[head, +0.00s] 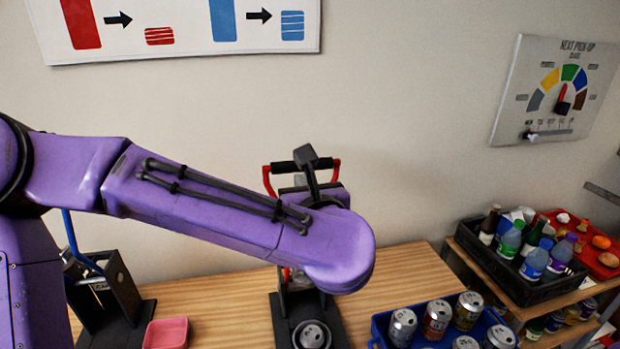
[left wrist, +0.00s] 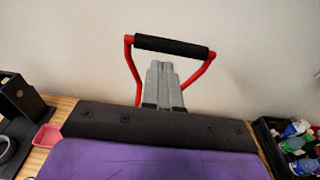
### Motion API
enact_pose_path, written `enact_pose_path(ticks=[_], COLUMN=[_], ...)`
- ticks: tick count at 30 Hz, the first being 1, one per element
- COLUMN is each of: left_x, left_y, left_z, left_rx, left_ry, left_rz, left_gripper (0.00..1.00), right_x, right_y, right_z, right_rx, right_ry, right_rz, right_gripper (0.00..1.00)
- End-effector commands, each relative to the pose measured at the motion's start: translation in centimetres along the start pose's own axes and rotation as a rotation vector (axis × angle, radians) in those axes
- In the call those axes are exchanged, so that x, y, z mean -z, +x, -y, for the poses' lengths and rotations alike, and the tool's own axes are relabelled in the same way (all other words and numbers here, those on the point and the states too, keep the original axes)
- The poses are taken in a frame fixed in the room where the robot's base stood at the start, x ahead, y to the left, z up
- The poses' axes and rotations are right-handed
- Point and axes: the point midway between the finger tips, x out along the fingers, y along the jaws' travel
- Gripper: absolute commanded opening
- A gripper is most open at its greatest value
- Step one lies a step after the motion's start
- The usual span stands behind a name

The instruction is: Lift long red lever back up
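The long red lever (head: 267,181) stands raised behind my left forearm in the head view. It has two red side arms and a black crossbar grip (left wrist: 172,46), which spans the upper middle of the left wrist view. My left gripper (left wrist: 164,68) points at the lever, its two grey fingers side by side with no clear gap. The fingertips are just below the black grip, between the red arms, with wall showing between them and the grip. I cannot tell if they touch the lever. The crusher's black base (head: 337,318) shows below my arm. My right gripper is out of view.
A can (head: 312,336) is at the black base. To the left are a second black crusher (head: 122,290) with a blue lever (head: 69,235) and a pink tray (head: 166,333). A blue crate (head: 378,334) of cans and a black crate (head: 470,255) of bottles are right.

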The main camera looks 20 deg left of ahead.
Motion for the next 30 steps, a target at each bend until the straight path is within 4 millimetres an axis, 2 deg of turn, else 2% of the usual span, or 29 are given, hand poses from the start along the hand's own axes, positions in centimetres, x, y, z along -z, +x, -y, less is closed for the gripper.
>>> enact_pose_path(ticks=[1, 6, 12, 24, 30], left_x=[-0.5, -0.4, -0.1, 0.2, 0.0], left_y=[1.1, 4.5, 6.5, 6.9, 9.4], left_z=[0.0, -0.1, -0.1, -0.1, -0.2], left_rx=[-0.004, -0.006, -0.004, -0.004, -0.007], left_ry=[0.003, 0.003, 0.003, 0.0, -0.003], left_rz=[-0.006, -0.006, -0.003, -0.002, -0.003], left_gripper=[0.0, 0.0, 0.0, 0.0, 0.0], right_x=[0.5, 1.3, 1.7, 1.5, 0.8], right_y=[-1.1, -2.9, -3.8, -3.5, -1.8], right_z=[-0.1, -0.2, -0.3, -0.3, -0.1], right_rx=[0.001, 0.001, 0.001, 0.001, 0.001], right_ry=[0.0, 0.001, 0.001, 0.001, 0.001], right_rz=[-0.001, -0.002, -0.002, -0.002, -0.002], right_gripper=[0.43, 0.43, 0.43, 0.43, 0.43])
